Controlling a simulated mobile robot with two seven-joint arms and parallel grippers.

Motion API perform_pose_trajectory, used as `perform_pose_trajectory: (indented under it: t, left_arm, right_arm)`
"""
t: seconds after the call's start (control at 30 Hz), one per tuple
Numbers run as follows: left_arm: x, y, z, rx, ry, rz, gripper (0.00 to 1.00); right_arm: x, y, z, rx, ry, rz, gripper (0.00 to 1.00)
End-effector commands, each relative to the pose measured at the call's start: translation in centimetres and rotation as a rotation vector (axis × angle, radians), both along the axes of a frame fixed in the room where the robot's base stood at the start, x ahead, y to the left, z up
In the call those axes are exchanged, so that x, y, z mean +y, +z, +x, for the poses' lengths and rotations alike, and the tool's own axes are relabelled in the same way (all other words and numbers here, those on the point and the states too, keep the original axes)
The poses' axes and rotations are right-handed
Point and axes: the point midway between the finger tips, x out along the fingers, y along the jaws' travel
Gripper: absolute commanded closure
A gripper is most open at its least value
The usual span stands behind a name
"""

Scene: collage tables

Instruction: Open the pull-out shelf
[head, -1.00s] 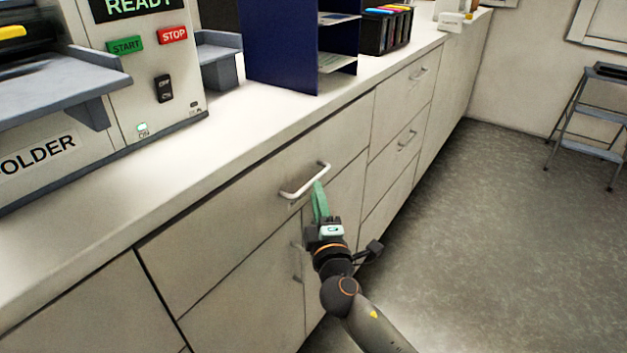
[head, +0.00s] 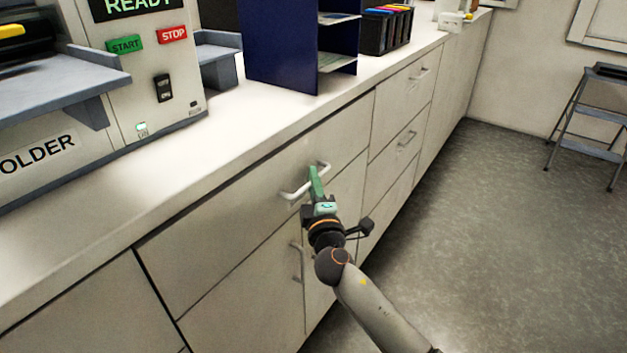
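The wide pale front of the pull-out shelf (head: 225,200) sits just under the counter and looks flush with its neighbours. Its white bar handle (head: 294,194) runs across the upper right part of the front. My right gripper (head: 315,178) is at the handle, with its green fingers crossing the bar near its middle and hiding part of it. The fingers overlap in this view, so I cannot tell whether they are open, shut or touching the bar. My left gripper is not in view.
A folder machine (head: 130,75) and a dark blue rack (head: 285,50) stand on the counter (head: 130,180) above. Other drawers (head: 405,100) and a lower door handle (head: 297,262) are close by. The floor (head: 470,240) at right is clear up to a step stool (head: 590,115).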

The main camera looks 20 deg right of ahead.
Motion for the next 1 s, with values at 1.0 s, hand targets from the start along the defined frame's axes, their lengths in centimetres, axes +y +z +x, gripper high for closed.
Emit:
perform_pose_trajectory:
  t: [1.0]
  left_arm:
    - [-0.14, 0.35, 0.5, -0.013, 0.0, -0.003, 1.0]
  right_arm:
    - [0.03, -0.08, -0.04, 0.001, 0.0, -0.001, 1.0]
